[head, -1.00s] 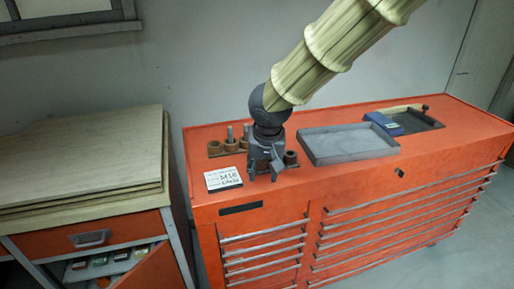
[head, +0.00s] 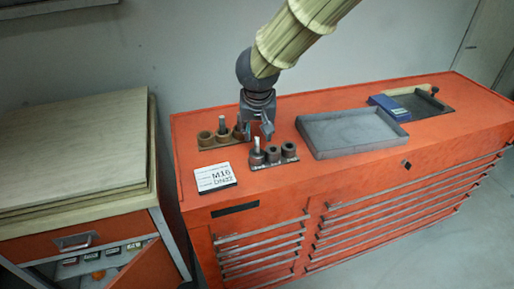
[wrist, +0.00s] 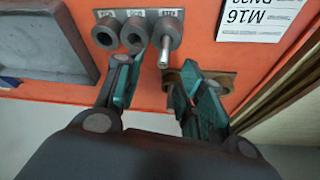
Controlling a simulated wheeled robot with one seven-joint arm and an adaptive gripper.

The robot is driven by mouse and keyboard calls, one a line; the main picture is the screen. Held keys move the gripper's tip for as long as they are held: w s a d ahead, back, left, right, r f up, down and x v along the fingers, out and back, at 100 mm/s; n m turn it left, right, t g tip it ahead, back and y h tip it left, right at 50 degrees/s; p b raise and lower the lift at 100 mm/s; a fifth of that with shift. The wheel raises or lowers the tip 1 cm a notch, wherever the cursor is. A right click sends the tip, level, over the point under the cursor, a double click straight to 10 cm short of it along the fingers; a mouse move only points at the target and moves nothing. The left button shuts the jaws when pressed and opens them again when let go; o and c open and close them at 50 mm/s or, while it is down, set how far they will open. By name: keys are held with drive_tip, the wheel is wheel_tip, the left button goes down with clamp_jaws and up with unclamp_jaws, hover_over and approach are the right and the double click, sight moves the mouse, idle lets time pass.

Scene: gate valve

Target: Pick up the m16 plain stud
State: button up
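A bare metal stud (head: 257,145) stands upright in the left holder of a dark three-holder rack (head: 272,156) on the orange cabinet. The same stud shows in the wrist view (wrist: 164,52), in the right-hand grey ring. Another stud (head: 222,125) stands in the brown rack (head: 206,138) behind, and a further one there is partly hidden by my gripper. I cannot tell stud sizes from markings. My gripper (head: 257,134) is open and empty above the cabinet, behind the dark rack. In the wrist view its fingers (wrist: 155,75) spread either side of the stud's line, apart from it.
A white card (head: 214,177) reading M16 lies left of the dark rack. An empty grey tray (head: 350,145) is to the right, with a blue box (head: 398,104) and a dark tray (head: 425,104) beyond. A wooden-topped cabinet (head: 75,150) stands at left.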

sight(257, 139)
drive_tip(key=shift+w+f+p, duration=0.1)
drive_tip(key=shift+f+p, duration=0.25)
drive_tip(key=shift+f, duration=0.4)
drive_tip(key=shift+p+x, duration=0.55)
drive_tip(key=shift+x, duration=1.55)
drive_tip(key=shift+a, duration=0.15)
clamp_jaws()
